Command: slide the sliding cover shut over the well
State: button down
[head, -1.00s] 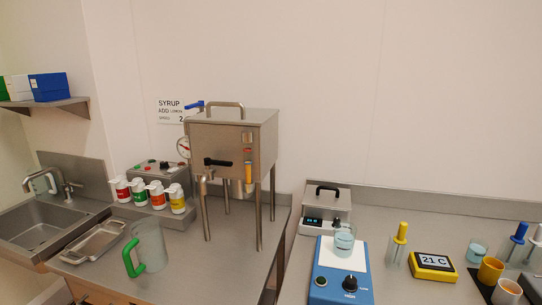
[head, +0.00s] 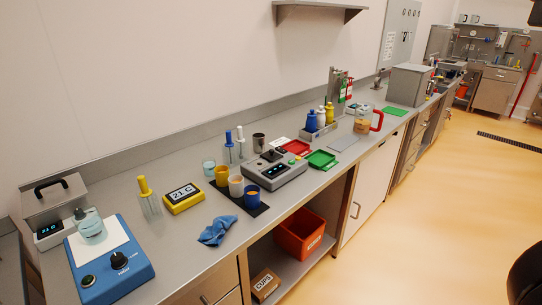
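I cannot make out a sliding cover or a well for certain in the head view. A steel box with a black-handled lid (head: 50,200) stands at the left end of the counter, with a small display on its front; its lid looks closed. A larger grey box (head: 410,84) stands far along the counter, too small to show whether it has a sliding cover. My gripper is not in view.
The steel counter (head: 345,158) runs away to the right. On it stand a blue stirrer (head: 112,268), a yellow timer (head: 184,197), cups, a grey device (head: 275,170), a blue cloth (head: 217,231) and a red-handled jug (head: 364,120). The floor (head: 440,215) at right is clear.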

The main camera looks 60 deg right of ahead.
aim_at(271, 155)
jog(key=z, duration=0.45)
jog(key=i+l+z, duration=0.1)
jog(key=l+z, duration=0.15)
jog(key=z, duration=0.15)
jog(key=i+l+z, duration=0.15)
jog(key=z, duration=0.25)
jog(key=i+l+z, duration=0.15)
jog(key=z, duration=0.25)
